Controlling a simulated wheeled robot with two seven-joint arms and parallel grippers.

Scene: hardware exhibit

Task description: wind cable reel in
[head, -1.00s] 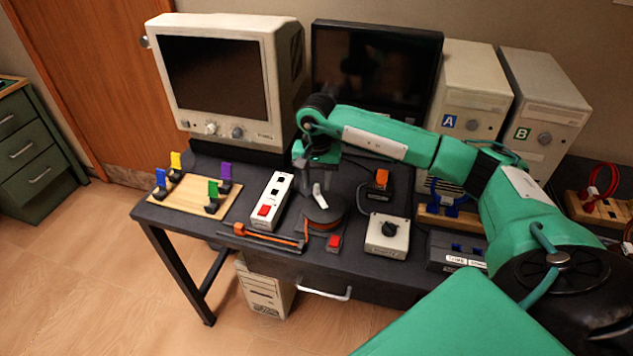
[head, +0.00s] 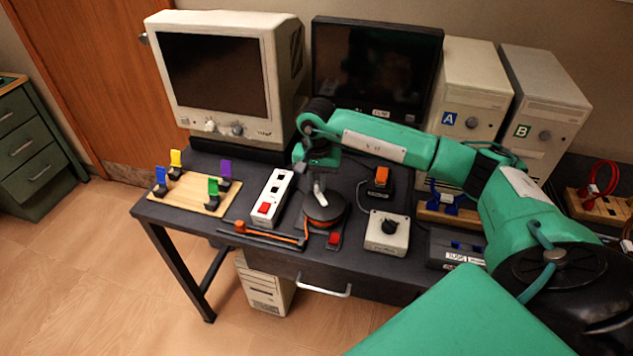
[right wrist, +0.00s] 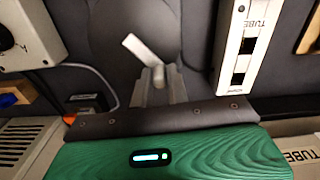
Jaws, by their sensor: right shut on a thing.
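The cable reel (head: 325,219), a dark round drum with orange cable wound on it, stands near the front of the dark table. Its pale crank handle (head: 320,196) rises from the top. My right gripper (head: 319,182) points down over the reel and is shut on the crank handle, partly hiding it. In the right wrist view the pale crank (right wrist: 141,51) slants up from between the fingers (right wrist: 159,88). Orange cable (head: 272,234) runs left from the reel along a dark track. My left gripper is not in view.
A white box with a red switch (head: 272,197) stands left of the reel, and a grey box with a black knob (head: 387,233) right. A red button (head: 334,238) is in front. A wooden board with coloured clips (head: 197,193) lies left. Monitors stand behind.

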